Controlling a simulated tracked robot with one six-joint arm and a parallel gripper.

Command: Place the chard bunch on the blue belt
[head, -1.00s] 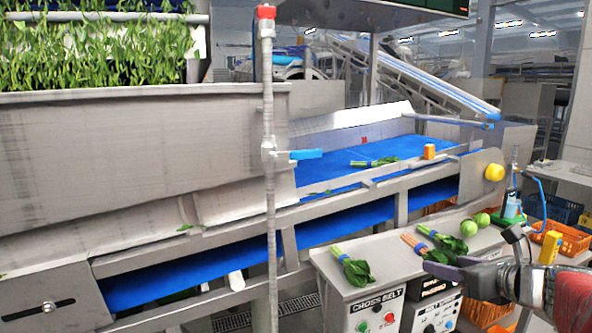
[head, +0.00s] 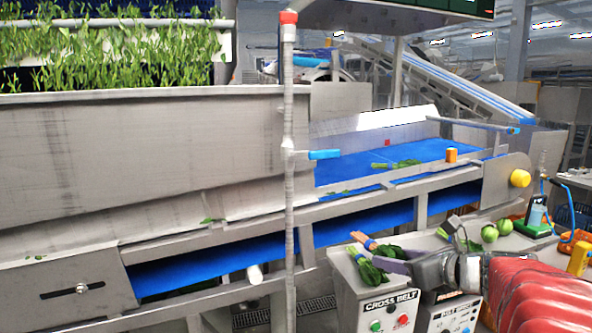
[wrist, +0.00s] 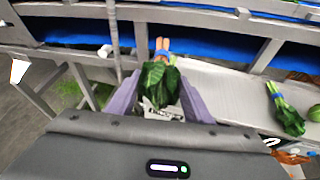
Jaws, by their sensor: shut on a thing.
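The chard bunch (head: 358,238), with orange stems, a blue band and dark green leaves, is off the counter. My gripper (head: 396,262) is shut on its leafy part; stems point away toward the belts. In the wrist view the bunch (wrist: 160,76) sits between the two purple fingers of my gripper (wrist: 158,95). An upper blue belt (head: 350,167) lies behind, higher up, with a green bunch (head: 396,164) on it. A lower blue belt (head: 210,265) runs under the frame. The held bunch is in front of both belts, apart from them.
A pale-stemmed bunch (head: 371,268) lies on the counter below the held one. Another bunch (wrist: 286,112) lies on the counter to the right. An orange block (head: 451,155) sits at the upper belt.

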